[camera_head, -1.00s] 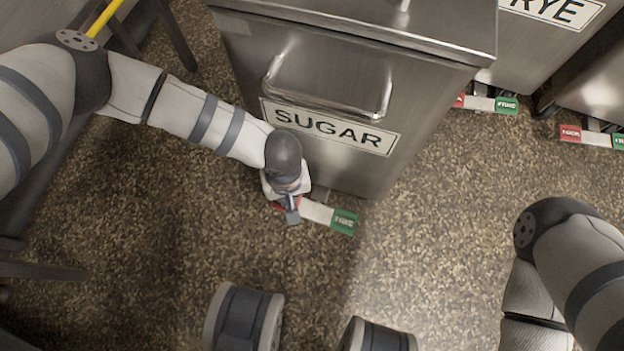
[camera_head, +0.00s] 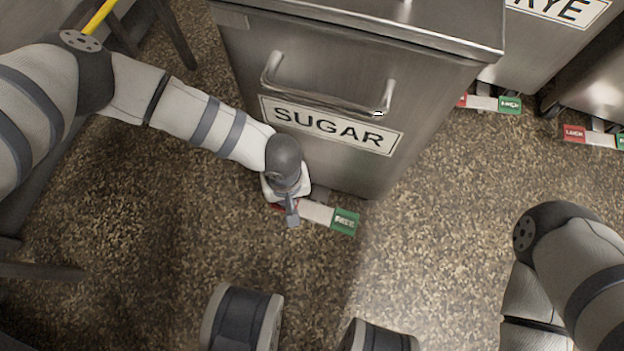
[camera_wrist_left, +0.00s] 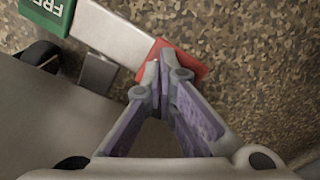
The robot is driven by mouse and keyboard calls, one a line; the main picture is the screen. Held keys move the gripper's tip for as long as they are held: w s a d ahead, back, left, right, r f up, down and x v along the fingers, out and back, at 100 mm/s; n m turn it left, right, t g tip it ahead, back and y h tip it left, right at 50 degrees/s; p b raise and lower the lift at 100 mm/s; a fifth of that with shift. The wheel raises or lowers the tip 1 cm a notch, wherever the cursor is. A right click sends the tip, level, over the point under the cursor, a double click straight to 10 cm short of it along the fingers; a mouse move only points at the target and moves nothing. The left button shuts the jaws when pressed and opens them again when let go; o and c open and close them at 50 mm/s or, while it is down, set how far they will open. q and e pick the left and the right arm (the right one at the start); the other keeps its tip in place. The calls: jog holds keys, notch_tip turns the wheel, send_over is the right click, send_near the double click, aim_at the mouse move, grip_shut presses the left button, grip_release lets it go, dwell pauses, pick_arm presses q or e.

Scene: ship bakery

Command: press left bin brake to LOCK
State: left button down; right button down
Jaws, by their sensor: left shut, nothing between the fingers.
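The sugar bin (camera_head: 340,90) is a steel bin with a SUGAR label and a front handle. Its brake pedal (camera_head: 318,212) sits low at its front, with a green FREE end (camera_head: 345,221) at the right and a red end at the left, mostly hidden by my gripper. My left gripper (camera_head: 292,218) is shut and empty, over the red end. In the left wrist view the closed fingertips (camera_wrist_left: 160,68) overlap the red pad (camera_wrist_left: 188,66); I cannot tell whether they touch it. The green end also shows there (camera_wrist_left: 48,14). My right gripper is out of view.
A rye bin (camera_head: 545,45) stands at the back right, with its own red and green pedal (camera_head: 490,103). Another pedal (camera_head: 592,135) shows at the right edge. The speckled floor (camera_head: 430,220) in front of the bins is clear.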

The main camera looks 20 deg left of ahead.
pick_arm(q)
jog(key=shift+f+b, duration=0.5)
jog(key=shift+f, duration=0.3)
jog(key=shift+r+p, duration=2.4)
jog(key=shift+r, duration=1.2)
jog(key=shift+f, duration=0.1)
